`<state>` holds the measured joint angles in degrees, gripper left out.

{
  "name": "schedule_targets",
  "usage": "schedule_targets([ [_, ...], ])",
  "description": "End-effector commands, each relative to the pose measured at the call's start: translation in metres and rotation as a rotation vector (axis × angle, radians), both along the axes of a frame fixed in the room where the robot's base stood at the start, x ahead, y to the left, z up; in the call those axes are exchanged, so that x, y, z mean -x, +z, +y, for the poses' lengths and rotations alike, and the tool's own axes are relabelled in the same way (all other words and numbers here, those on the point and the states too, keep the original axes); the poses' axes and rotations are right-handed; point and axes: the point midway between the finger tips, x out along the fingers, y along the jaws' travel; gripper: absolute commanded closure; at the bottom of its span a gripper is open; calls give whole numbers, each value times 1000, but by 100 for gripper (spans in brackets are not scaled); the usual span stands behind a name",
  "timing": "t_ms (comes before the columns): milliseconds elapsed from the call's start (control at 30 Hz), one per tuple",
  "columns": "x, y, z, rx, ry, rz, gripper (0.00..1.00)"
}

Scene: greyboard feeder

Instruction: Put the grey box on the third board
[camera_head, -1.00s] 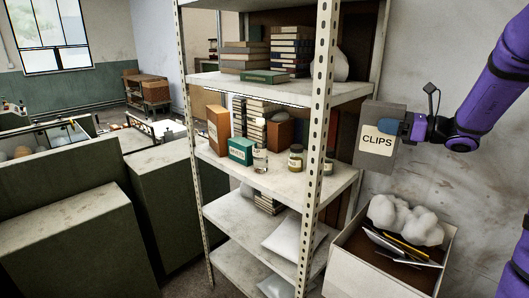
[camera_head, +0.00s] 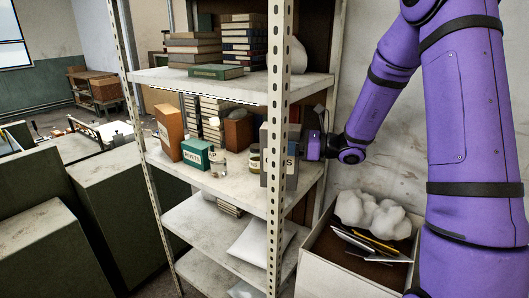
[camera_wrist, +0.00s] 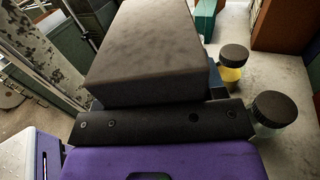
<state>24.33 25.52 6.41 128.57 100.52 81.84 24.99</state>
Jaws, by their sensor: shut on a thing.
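The grey box (camera_head: 293,168), labelled CLIPS, is at the right end of the shelf board (camera_head: 235,190) with the jars. The front post hides part of it. My gripper (camera_head: 304,147) is shut on the box from the right. In the wrist view the grey box (camera_wrist: 145,45) fills the upper middle, just beyond my gripper (camera_wrist: 165,100). The box looks upright in the head view. I cannot tell whether its base touches the board or hangs just above it.
Two lidded jars, one yellowish (camera_wrist: 232,62) and one nearer (camera_wrist: 274,108), stand close beside the box. A perforated post (camera_head: 279,120) stands in front. A teal box (camera_head: 197,153) and books are further left. An open carton (camera_head: 345,270) stands below right.

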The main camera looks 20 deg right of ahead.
Motion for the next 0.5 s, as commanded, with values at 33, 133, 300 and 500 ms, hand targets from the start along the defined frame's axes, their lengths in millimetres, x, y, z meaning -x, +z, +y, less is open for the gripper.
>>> schedule_targets([
  [33,-6,1,11,-1,5,-3,71],
  [133,-15,1,25,-1,3,-2,71],
  [300,-24,1,38,0,1,-1,71],
  [500,-30,1,49,-1,3,-2,71],
])
